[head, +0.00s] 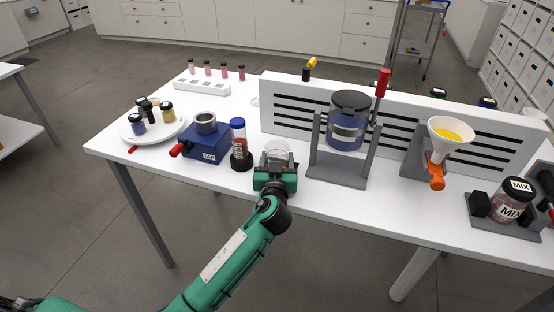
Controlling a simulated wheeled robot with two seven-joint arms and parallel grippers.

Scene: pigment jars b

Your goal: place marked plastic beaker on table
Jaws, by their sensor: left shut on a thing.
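The marked plastic beaker (278,149) is a clear, see-through cup near the front edge of the white table (225,185), left of the grey stand. My left gripper (275,166) is in front of it and shut on it. The gripper hides the beaker's lower part, so I cannot tell whether its base touches the table. The beaker looks roughly upright, and its markings are too small to read. My right gripper does not show.
Left of the gripper stand a blue-capped tube (238,140) and a blue TAP box (207,145). Close on the right are a grey stand with a lidded jar (348,118), a funnel with yellow powder (450,131) and a MIX jar (511,200). A slotted white panel (290,108) stands behind.

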